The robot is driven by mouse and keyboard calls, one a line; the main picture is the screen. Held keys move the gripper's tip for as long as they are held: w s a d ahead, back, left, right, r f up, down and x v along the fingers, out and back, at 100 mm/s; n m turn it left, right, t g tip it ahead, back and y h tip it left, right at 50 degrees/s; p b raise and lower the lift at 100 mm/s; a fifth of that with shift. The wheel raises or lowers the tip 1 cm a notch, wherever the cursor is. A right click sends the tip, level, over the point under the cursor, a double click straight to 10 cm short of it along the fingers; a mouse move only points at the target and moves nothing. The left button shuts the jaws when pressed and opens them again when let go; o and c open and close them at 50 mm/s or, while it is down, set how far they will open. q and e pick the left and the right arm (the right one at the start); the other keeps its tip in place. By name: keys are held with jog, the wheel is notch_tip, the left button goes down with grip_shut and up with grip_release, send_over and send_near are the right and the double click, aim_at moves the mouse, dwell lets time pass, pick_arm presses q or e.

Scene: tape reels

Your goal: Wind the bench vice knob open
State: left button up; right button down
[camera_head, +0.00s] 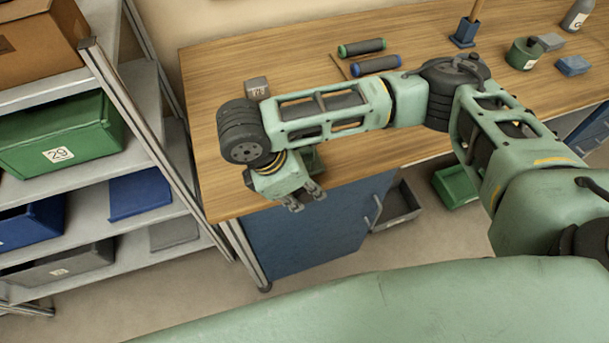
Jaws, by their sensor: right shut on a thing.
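My right arm reaches across the bench from the right. My right gripper (306,197) points down at the bench's front edge, near its left end. It is shut on the bench vice knob, which the fingers and wrist hide. A small green part, probably of the bench vice (314,160), shows just behind the gripper at the bench edge. The rest of the vice is hidden by my arm, so I cannot see how wide its jaws stand. My left gripper is not in view.
A grey block (257,88) and green- and blue-ended rollers (375,65) lie behind my arm on the wooden bench (225,65). A shelf rack with bins (62,135) stands close on the left. A blue cabinet (320,230) is below the bench.

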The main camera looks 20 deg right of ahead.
jog(key=h+p, duration=0.1)
jog(key=p, duration=0.1)
jog(key=h+p, duration=0.2)
jog(key=p, duration=0.1)
jog(key=h+p, duration=0.2)
jog(key=shift+a+r+p, duration=0.1)
jog(key=shift+a+p, duration=0.15)
jog(key=shift+p, duration=0.1)
jog(key=shift+f+h+p, duration=0.2)
jog(key=shift+h+p, duration=0.4)
jog(key=shift+h, duration=0.1)
jog(key=shift+f+h+p, duration=0.15)
jog(key=shift+h+p, duration=0.4)
jog(key=shift+h, duration=0.15)
jog(key=shift+f, duration=0.15)
jog(key=c, duration=1.6)
grip_release()
jog(key=shift+w+r, duration=0.1)
jog(key=shift+r, duration=0.45)
notch_tip(320, 180, up, 9)
jog(key=shift+f, duration=0.1)
